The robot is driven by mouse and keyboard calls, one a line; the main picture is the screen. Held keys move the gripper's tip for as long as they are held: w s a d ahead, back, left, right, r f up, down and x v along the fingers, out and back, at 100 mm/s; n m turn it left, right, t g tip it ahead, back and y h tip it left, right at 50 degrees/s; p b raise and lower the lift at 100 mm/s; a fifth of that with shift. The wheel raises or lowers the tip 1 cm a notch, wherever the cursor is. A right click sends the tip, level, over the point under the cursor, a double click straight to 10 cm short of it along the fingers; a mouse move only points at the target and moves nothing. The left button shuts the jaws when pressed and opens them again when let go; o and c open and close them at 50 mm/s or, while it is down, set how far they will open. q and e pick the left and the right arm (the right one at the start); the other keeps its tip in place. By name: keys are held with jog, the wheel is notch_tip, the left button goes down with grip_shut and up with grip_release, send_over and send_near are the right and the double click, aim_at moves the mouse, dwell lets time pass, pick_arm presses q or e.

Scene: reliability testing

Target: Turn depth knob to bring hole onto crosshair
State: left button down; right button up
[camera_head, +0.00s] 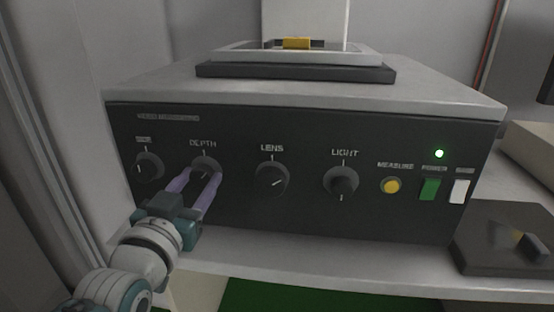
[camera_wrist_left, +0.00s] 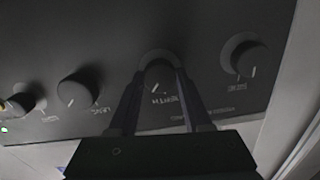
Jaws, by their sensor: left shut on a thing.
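The depth knob (camera_head: 205,168) is a dark round knob on the black front panel, under the label DEPTH. My left gripper (camera_head: 203,178) reaches up from the lower left, its two purple fingers on either side of this knob and shut on it. In the left wrist view the depth knob (camera_wrist_left: 159,72) sits between the tips of the two dark fingers (camera_wrist_left: 158,84). The fingers hide part of the knob's lower edge. No hole or crosshair shows in either view. My right gripper is not in view.
Nearby knobs are the left one (camera_head: 149,167), the lens knob (camera_head: 271,178) and the light knob (camera_head: 341,182). Further right are a yellow measure button (camera_head: 391,185), a green power switch (camera_head: 430,189) and a white switch (camera_head: 460,191). A dark box (camera_head: 500,240) stands at the right.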

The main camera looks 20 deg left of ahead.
pick_arm(q)
jog(key=m, duration=0.4)
jog(key=shift+m, duration=0.3)
jog(key=m, duration=0.3)
jog(key=shift+m+b, duration=0.35)
jog(key=shift+m, duration=0.05)
jog(key=m+b, duration=0.1)
jog(key=m, duration=0.3)
jog(key=shift+m+b, duration=0.45)
jog(key=shift+m, duration=1.45)
jog(key=shift+c, duration=1.7)
grip_release()
jog(key=shift+s, duration=0.1)
